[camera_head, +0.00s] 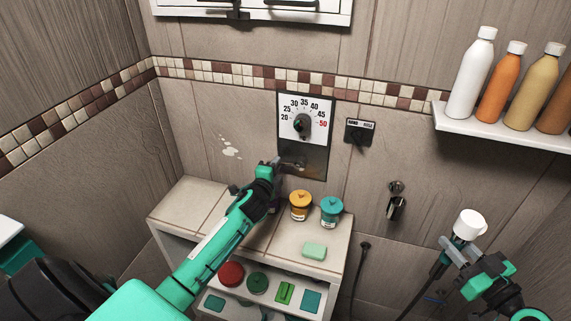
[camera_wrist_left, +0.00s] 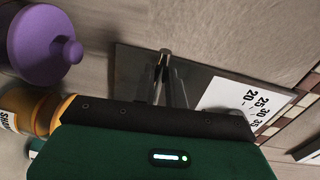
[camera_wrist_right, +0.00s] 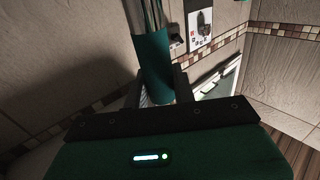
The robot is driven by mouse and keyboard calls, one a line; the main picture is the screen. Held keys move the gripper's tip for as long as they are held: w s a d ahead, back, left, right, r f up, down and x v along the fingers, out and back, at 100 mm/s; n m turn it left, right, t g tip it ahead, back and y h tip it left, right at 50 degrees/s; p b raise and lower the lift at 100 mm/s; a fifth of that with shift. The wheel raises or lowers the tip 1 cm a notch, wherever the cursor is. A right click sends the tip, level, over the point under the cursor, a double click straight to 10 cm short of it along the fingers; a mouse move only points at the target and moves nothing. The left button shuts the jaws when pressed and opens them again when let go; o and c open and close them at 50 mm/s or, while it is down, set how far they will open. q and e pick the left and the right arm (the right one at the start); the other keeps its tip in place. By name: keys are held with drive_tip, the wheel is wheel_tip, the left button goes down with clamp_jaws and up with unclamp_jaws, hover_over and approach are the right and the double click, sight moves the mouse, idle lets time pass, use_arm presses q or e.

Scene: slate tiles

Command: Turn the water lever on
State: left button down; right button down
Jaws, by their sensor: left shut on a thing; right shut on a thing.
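The white dial panel (camera_head: 318,118) with red and black numbers is on the back wall, with a dark plate (camera_head: 318,166) below it. The metal water lever (camera_head: 294,163) sticks out of this plate. My left gripper (camera_head: 277,167) is at the lever and shut on it. The left wrist view shows the lever's end (camera_wrist_left: 164,52) between the fingers. My right gripper (camera_wrist_right: 160,85) is shut on a teal cylindrical handle (camera_wrist_right: 152,55). In the head view a white round head (camera_head: 468,223) rises above that gripper, apparently part of the same thing.
A small shelf unit (camera_head: 180,207) stands below the panel, with orange and teal jars (camera_head: 331,212) and soap (camera_head: 314,251). A purple-lidded container (camera_wrist_left: 40,45) is near my left gripper. Bottles stand on a wall shelf (camera_head: 500,125).

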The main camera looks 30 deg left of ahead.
sight(448, 267)
use_arm(q)
drive_tip(key=shift+f+n+b, duration=0.55)
drive_tip(key=shift+f+n, duration=0.15)
drive_tip(key=shift+n, duration=0.2)
drive_tip(key=f+n, duration=0.1)
drive_tip(key=d+f+n+b, duration=0.1)
drive_tip(key=n, duration=0.1)
drive_tip(key=shift+w+b, duration=0.15)
drive_tip(key=shift+b, duration=0.15)
drive_tip(key=n, duration=0.1)
drive_tip(key=f+n, duration=0.1)
drive_tip(key=d+n+b, duration=0.1)
drive_tip(key=shift+w+d+f+n+h, duration=0.1)
drive_tip(key=shift+w+f+n+h, duration=0.05)
drive_tip(key=shift+f+n+h, duration=0.15)
use_arm(e)
wheel_tip(448, 267, down, 4)
drive_tip(key=shift+r, duration=0.1)
use_arm(q)
drive_tip(key=shift+w+d+f+n, duration=0.1)
drive_tip(key=shift+d+f+n, duration=0.15)
drive_tip(key=shift+n, duration=0.35)
drive_tip(key=shift+w+d+f+n, duration=0.1)
drive_tip(key=shift+d+n, duration=0.25)
drive_tip(key=shift+n, duration=0.25)
use_arm(e)
drive_tip(key=shift+f, duration=0.25)
